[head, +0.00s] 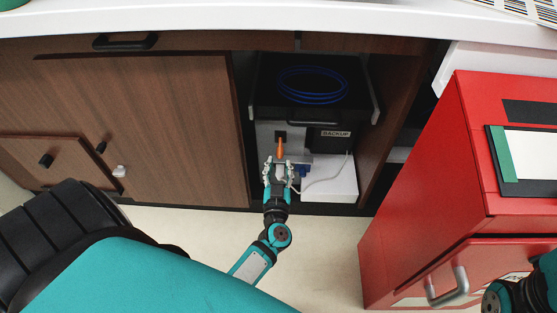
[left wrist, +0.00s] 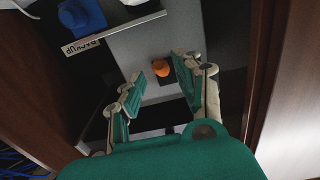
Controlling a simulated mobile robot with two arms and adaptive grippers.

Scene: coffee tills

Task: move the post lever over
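The orange lever (head: 280,148) stands on a dark base plate on the grey panel inside the open cabinet bay. My left gripper (head: 279,162) is in front of it with its fingers spread. In the left wrist view the lever's rounded orange end (left wrist: 160,67) shows just beyond the gap between the open fingertips (left wrist: 158,72). The gap looks empty, and I cannot tell whether a finger touches the lever. Part of my right arm shows at the lower right corner of the head view; its gripper is out of view.
A black shelf (head: 280,106) with coiled blue cable (head: 312,84) is above. Wooden cabinet walls flank the bay. A red cabinet (head: 430,190) stands right.

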